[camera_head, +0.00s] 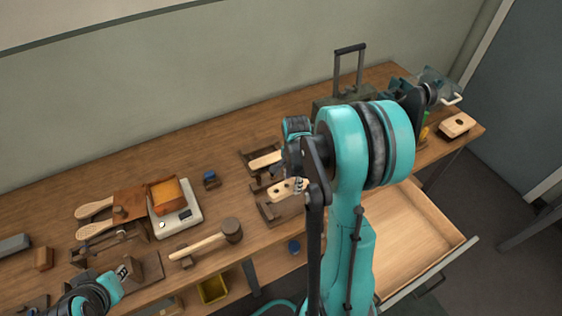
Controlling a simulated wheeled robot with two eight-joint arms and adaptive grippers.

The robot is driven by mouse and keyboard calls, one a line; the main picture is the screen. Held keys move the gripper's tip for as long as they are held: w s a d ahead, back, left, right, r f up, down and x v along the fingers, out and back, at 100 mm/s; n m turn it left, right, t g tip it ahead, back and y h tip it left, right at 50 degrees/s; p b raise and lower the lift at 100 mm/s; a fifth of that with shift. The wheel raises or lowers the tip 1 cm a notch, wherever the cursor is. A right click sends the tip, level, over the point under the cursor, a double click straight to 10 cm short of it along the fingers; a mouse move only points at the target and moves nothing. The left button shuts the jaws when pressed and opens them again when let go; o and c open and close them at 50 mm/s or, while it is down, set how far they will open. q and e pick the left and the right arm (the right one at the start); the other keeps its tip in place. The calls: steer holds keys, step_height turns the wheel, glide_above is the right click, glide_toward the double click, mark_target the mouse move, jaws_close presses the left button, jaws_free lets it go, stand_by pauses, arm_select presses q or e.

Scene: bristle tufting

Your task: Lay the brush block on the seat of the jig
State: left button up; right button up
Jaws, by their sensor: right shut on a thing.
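A pale wooden brush block (281,191) with dark holes lies or hangs at the dark wooden jig (268,212), near the middle of the bench. My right gripper (298,184) is at the block's right end and is shut on it. Whether the block touches the jig's seat cannot be told from here; my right arm hides part of that area. My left gripper (124,271) is at the lower left, beside a brown wooden fixture, apart from the jig. Its fingers are too small to tell open from shut.
Another pale wooden piece (265,159) lies behind the jig. A mallet (215,238), a white scale (176,216) with an orange block (166,194), and pale paddle-shaped pieces (94,208) lie to the left. An open drawer (415,235) sticks out at the right.

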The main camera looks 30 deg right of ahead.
mark_target(292, 202)
steer(key=shift+w+d, duration=0.1)
steer(key=shift+f, duration=0.2)
steer(key=shift+f+b, duration=0.65)
steer(key=shift+b, duration=0.1)
steer(key=shift+f+b, duration=1.15)
steer(key=shift+f, duration=0.45)
steer(key=shift+f, duration=0.1)
steer(key=shift+f+b, duration=2)
steer(key=shift+b, duration=0.1)
steer(key=shift+f+b, duration=0.35)
